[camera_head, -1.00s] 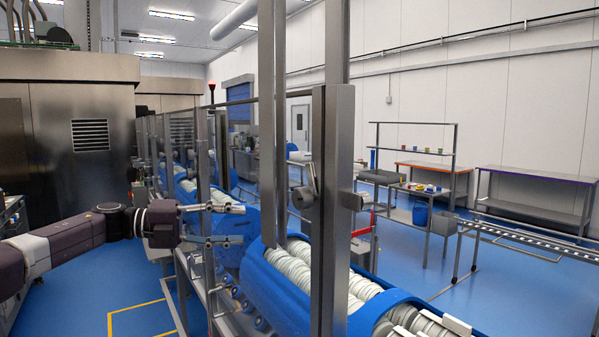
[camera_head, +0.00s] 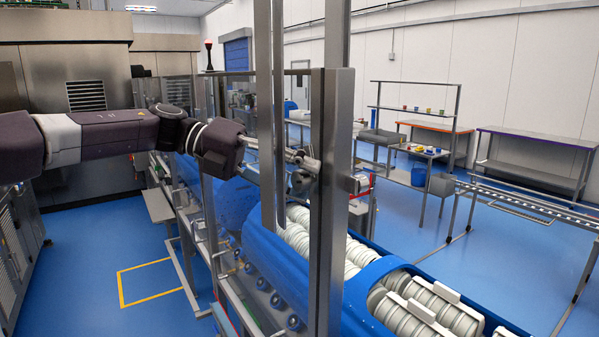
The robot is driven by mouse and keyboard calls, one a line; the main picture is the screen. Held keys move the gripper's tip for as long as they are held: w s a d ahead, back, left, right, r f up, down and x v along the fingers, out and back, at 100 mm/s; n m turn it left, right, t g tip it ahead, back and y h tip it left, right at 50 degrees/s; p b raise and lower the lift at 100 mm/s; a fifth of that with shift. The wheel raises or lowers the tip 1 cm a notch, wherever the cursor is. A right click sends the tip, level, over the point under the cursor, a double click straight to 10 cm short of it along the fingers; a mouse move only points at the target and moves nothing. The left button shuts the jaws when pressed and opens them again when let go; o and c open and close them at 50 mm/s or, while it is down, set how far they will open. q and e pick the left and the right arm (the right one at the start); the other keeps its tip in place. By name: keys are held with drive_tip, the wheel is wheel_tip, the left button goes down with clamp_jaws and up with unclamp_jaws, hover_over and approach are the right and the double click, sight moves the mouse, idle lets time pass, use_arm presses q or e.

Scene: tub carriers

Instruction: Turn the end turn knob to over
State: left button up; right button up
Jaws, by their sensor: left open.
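The metal turn knob (camera_head: 301,182) sits on the left face of the upright steel post (camera_head: 332,230), with its short lever beside the post. My left gripper (camera_head: 291,168) reaches in from the left and is open at the knob. Its fingers overlap the knob and lever in the picture, so I cannot tell whether they touch. Part of the knob is hidden behind the fingers. My right gripper is out of view.
Behind and below the post runs a blue conveyor trough (camera_head: 375,270) full of white stacked tubs (camera_head: 430,310). Clear guard panels and steel posts stand along the line. The blue floor (camera_head: 90,260) at left is open. A roller conveyor (camera_head: 520,205) stands at right.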

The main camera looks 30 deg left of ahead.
use_arm(q)
drive_tip(key=shift+d, duration=0.1)
drive_tip(key=shift+f, duration=0.1)
drive_tip(key=shift+c, duration=0.4)
drive_tip(key=c, duration=1.1)
